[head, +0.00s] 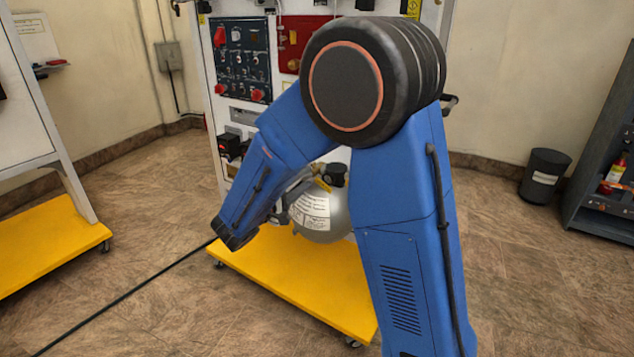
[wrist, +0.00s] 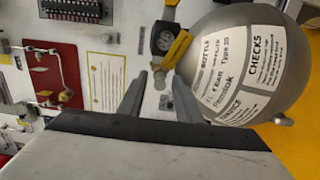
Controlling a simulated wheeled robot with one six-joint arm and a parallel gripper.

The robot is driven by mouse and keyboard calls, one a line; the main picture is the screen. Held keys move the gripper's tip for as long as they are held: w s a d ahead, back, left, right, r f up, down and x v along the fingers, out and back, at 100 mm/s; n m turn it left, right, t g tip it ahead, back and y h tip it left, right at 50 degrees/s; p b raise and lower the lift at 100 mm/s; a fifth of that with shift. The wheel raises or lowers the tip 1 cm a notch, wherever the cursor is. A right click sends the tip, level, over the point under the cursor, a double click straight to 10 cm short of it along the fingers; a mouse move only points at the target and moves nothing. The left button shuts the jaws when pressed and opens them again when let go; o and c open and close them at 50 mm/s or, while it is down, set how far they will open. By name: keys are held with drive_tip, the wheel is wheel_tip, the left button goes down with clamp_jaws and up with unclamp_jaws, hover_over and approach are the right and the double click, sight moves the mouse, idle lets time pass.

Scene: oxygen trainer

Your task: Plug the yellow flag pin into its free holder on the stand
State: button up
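In the head view my arm mostly hides my gripper.
The grey bottle (wrist: 250,65) is close to my right finger. A red panel (wrist: 52,78) is on the left in the wrist view. The stand's yellow base (head: 310,290) is on the floor. A bin (head: 544,175) and dark shelf (head: 605,190) are at right.

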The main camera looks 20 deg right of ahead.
clamp_jaws()
drive_tip(key=shift+a, duration=0.1)
drive_tip(key=v, duration=0.6)
drive_tip(key=shift+s, duration=0.2)
idle(1.2)
drive_tip(key=shift+a, duration=0.1)
idle(0.3)
